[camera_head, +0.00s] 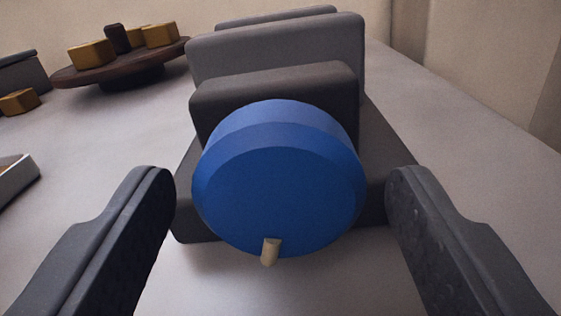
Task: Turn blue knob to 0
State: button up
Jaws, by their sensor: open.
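A large round blue knob (278,190) faces me in the middle of the view. A small beige peg (270,251) sticks out at its lower edge, slightly left of the bottom. The knob sits on the front of a dark grey block-like stand (275,88) with a wide base. No number or scale mark shows on it. My gripper (281,205) is open, with one dark finger to the left of the knob and one to the right. Both fingers are apart from the knob in the picture.
A dark round raised tray (125,76) at the back left bears yellow blocks (92,53) and a dark piece (117,38). Another yellow block (19,102) and a grey box (22,73) are at the left edge. A white-rimmed tray (17,180) is nearer. The right surface is clear.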

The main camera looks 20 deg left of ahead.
jog(key=shift+w, duration=0.25)
jog(key=c, duration=1)
jog(key=shift+n, duration=0.3)
